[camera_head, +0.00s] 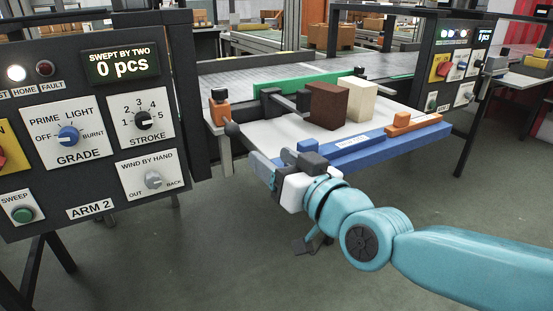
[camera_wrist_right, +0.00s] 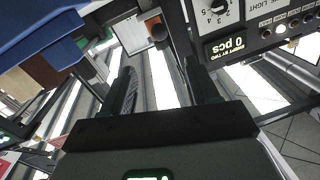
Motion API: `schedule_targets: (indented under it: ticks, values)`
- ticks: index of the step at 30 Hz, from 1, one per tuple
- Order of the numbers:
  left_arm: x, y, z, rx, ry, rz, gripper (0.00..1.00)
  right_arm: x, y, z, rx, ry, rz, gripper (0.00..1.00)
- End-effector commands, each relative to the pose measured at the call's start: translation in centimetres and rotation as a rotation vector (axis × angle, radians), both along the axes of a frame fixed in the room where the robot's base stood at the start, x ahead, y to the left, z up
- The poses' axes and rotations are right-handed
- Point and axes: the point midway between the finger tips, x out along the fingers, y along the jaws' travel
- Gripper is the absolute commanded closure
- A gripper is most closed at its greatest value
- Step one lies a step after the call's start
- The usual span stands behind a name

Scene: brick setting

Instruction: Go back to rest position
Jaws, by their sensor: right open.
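My right gripper (camera_head: 272,168) is in front of the near left corner of the white table, close to its blue front rail. Its jaws are apart in the right wrist view (camera_wrist_right: 160,85), with nothing between them. My teal right arm reaches in from the right edge of the head view. My left gripper is in neither view.
A dark brown block (camera_head: 327,106) and a cream block (camera_head: 361,100) stand side by side on the white table (camera_head: 270,133). The blue rail (camera_head: 365,153) edges its front. A control panel (camera_head: 85,120) reading "0 pcs" stands at left. Floor at front is clear.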

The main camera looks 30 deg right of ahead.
Motion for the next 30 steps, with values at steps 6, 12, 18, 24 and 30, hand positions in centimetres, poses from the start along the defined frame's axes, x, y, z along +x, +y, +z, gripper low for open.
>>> schedule_targets:
  ticks: [6,12,18,24,30]
  values:
    - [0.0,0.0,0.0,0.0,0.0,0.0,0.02,0.0,0.0,0.0,0.0,0.001,0.0,0.4]
    - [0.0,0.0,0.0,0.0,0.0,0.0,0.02,0.1,-0.1,-0.1,0.0,0.001,-0.002,0.4]
    - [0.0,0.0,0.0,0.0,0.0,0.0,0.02,3.0,-0.2,-6.8,-0.016,0.153,-0.012,0.4]
    - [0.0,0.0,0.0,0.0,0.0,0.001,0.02,4.7,1.2,-23.2,-0.031,0.508,0.022,0.4]
    - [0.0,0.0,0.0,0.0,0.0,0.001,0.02,0.1,3.3,-39.1,-0.001,0.878,0.072,0.4]
